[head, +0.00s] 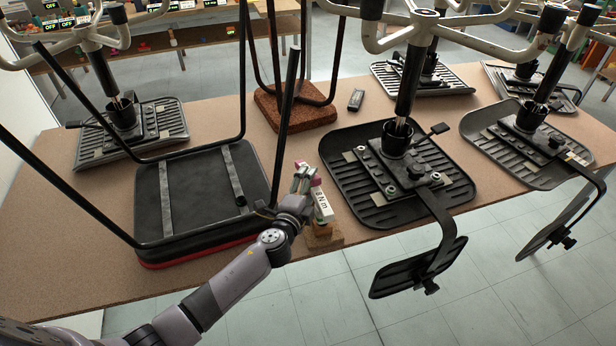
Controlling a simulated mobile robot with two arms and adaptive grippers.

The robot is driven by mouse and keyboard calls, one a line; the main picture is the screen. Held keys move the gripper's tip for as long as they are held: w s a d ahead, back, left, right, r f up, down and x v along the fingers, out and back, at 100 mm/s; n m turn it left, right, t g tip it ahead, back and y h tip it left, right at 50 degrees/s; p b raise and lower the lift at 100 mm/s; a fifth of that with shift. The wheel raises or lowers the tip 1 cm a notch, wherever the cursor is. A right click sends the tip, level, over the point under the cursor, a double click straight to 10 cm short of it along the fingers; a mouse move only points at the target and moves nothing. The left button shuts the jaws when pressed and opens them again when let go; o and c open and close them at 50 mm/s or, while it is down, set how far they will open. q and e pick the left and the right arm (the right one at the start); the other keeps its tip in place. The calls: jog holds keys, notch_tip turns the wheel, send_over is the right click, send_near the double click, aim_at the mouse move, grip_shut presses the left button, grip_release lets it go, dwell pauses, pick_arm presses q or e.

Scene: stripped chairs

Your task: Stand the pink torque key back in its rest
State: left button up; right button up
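The pink torque key (316,181) is at my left gripper (303,176), near the front edge of the table. Pink shows on both sides of the fingers, which look closed on it; the rest of the key is mostly hidden. A white label reading "8 N·m" (322,206) is just below and right of the fingers; I cannot tell whether it belongs to the key or to the rest. A small wooden block, apparently the rest (328,243), stands right under the label. I cannot tell whether the key touches it. My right gripper is out of view.
An upturned black chair seat with tube legs (200,195) lies left of the gripper. A ribbed chair with a mechanism (350,195) lies close on the right. A cork-brown seat (290,112) and a small black device (356,99) are behind. The brown tabletop (60,270) is clear front left.

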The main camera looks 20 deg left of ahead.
pick_arm(q)
jog(key=shift+c, duration=0.5)
jog(key=shift+w, duration=0.15)
jog(key=c, duration=0.9)
jog(key=shift+r, duration=0.15)
jog(key=shift+c, duration=1.3)
